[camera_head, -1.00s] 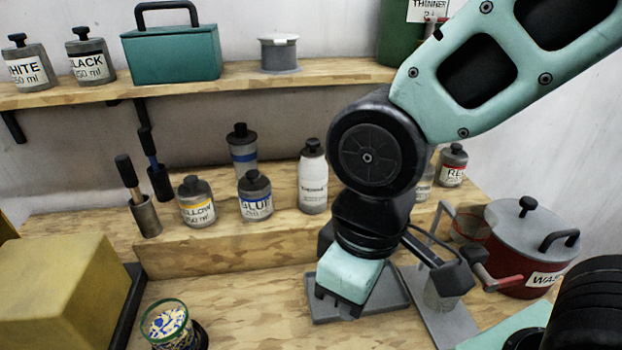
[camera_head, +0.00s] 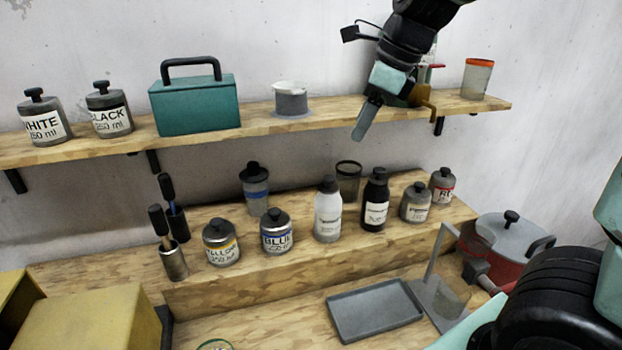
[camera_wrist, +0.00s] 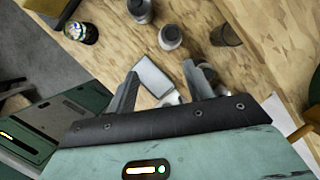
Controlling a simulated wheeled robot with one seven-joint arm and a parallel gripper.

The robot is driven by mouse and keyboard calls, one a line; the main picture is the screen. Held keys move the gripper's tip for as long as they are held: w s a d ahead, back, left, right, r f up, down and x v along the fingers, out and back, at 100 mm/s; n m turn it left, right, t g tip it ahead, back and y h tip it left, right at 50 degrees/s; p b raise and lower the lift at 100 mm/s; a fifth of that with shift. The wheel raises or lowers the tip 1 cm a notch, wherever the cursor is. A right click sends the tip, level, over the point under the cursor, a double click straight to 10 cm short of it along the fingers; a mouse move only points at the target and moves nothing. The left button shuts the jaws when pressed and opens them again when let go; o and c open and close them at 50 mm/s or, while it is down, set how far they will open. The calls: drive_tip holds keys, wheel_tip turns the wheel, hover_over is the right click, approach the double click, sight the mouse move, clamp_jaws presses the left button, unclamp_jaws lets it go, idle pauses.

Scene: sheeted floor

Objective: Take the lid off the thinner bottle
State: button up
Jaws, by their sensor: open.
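My gripper (camera_wrist: 160,70) is open. In the head view it hangs by the front of the upper shelf, one grey finger slanting down. In the wrist view nothing shows clearly held between the fingers. The dark green container labelled THINNER in the earlier head view cannot be made out now; my arm covers part of that stretch of shelf. A white bottle (camera_head: 328,214) with a dark cap and a black bottle (camera_head: 375,204) with a black cap stand upright on the lower step. Their labels are too small to read. Both are well below my gripper.
The upper shelf (camera_head: 335,117) holds a teal box (camera_head: 194,104), a grey pot (camera_head: 291,100) and an orange-rimmed cup (camera_head: 477,78). Paint jars line the lower step. A grey tray (camera_head: 374,312) lies empty on the bench. A red pot (camera_head: 510,246) stands at the right.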

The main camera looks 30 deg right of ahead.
drive_tip(key=d+r+m, duration=0.2)
approach(329, 177)
wheel_tip(329, 177, down, 3)
drive_tip(key=shift+m, duration=0.3)
drive_tip(key=shift+w+a+x, duration=0.15)
drive_tip(key=shift+x, duration=1.3)
drive_tip(key=shift+w+a+x, duration=0.1)
drive_tip(key=shift+w+x, duration=0.05)
drive_tip(key=shift+x, duration=1.3)
drive_tip(key=shift+r, duration=0.15)
drive_tip(key=c, duration=1.1)
